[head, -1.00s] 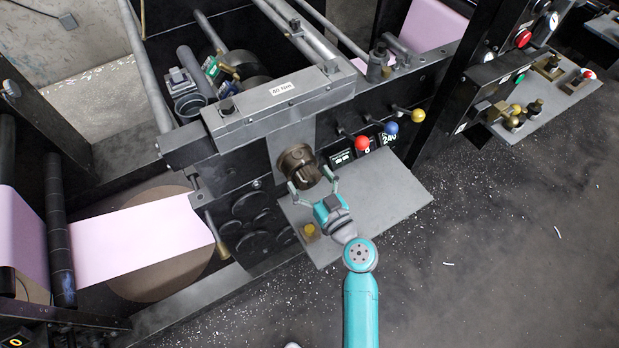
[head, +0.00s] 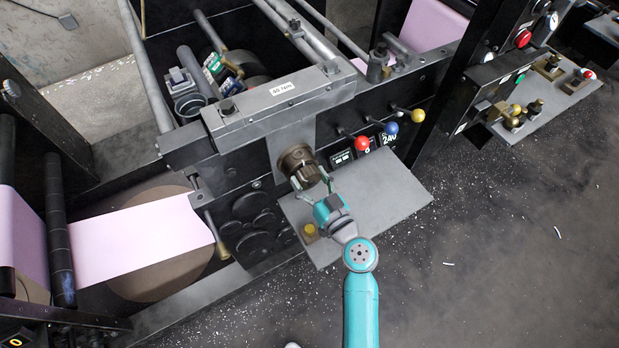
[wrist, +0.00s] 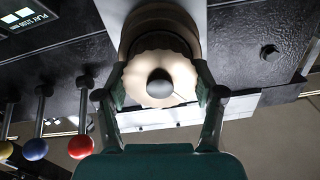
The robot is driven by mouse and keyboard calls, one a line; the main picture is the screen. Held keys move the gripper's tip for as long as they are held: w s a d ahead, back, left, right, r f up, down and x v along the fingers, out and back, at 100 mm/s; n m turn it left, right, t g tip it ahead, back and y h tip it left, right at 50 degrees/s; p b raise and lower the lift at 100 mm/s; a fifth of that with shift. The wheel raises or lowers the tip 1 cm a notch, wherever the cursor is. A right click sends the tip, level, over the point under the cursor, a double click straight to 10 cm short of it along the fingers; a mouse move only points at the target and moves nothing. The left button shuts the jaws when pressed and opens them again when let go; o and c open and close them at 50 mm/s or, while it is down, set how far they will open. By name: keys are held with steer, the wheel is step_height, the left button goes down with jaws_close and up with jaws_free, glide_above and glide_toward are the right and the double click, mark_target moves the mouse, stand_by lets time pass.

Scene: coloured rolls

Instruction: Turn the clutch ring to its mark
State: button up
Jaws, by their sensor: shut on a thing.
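The clutch ring (head: 300,165) is a round dark bronze part on the front of the machine, below the grey top block. In the wrist view its scalloped pale face (wrist: 158,80) with a round grey centre knob fills the space between the fingers. My gripper (head: 310,187) is teal and shut on the ring, with one finger on each side of it. It also shows in the wrist view (wrist: 160,90). I cannot make out the ring's mark in either view.
Levers with red (head: 362,143), blue (head: 391,128) and yellow (head: 418,116) balls stick out right of the ring. A grey plate (head: 385,200) lies below, with a yellow button (head: 310,230) on its left. Pink web (head: 140,235) runs at left. Open floor lies at right.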

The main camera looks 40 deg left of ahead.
steer(key=shift+w+m, duration=0.1)
steer(key=shift+m, duration=3.4)
steer(key=o, duration=1.7)
steer(key=shift+c, duration=0.2)
steer(key=v, duration=1.2)
steer(key=shift+f, duration=0.1)
